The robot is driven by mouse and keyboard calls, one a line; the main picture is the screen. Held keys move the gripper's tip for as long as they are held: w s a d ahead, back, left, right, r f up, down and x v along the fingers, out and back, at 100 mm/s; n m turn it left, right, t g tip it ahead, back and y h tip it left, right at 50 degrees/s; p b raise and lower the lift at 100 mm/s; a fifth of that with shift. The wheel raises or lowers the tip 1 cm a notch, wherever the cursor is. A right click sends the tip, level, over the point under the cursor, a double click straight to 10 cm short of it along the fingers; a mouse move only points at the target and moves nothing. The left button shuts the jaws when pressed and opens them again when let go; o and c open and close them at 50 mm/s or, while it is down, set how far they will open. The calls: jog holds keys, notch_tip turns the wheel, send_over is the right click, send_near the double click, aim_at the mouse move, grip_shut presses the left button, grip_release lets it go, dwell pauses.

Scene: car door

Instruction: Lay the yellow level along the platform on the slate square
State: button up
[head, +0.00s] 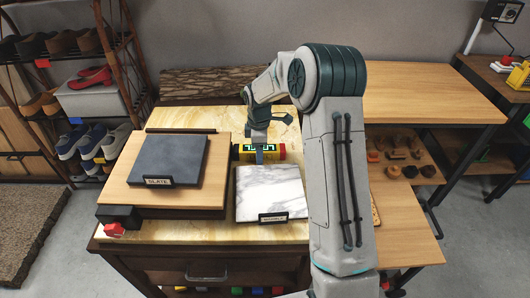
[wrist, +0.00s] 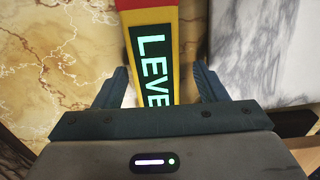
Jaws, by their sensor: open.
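The yellow level (head: 244,152) lies on the marble-patterned tabletop, behind the white marble square. It has red ends and a dark panel reading LEVEL. In the wrist view the level (wrist: 152,60) runs between the spread fingers of my gripper (wrist: 165,88), with a gap on each side. My gripper (head: 259,152) is open above the level and points down at it. The slate square (head: 170,160), dark grey with a SLATE label, lies on the raised wooden platform (head: 120,187) to the left. Part of the level is hidden by my gripper.
The white marble square (head: 270,192) with a dark label lies just in front of the level. A red knob (head: 114,230) on a black block is at the platform's front left corner. A shoe rack (head: 75,95) stands at left.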

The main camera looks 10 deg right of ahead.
jog(key=c, duration=1.2)
jog(key=shift+c, duration=0.2)
jog(key=shift+r, duration=0.15)
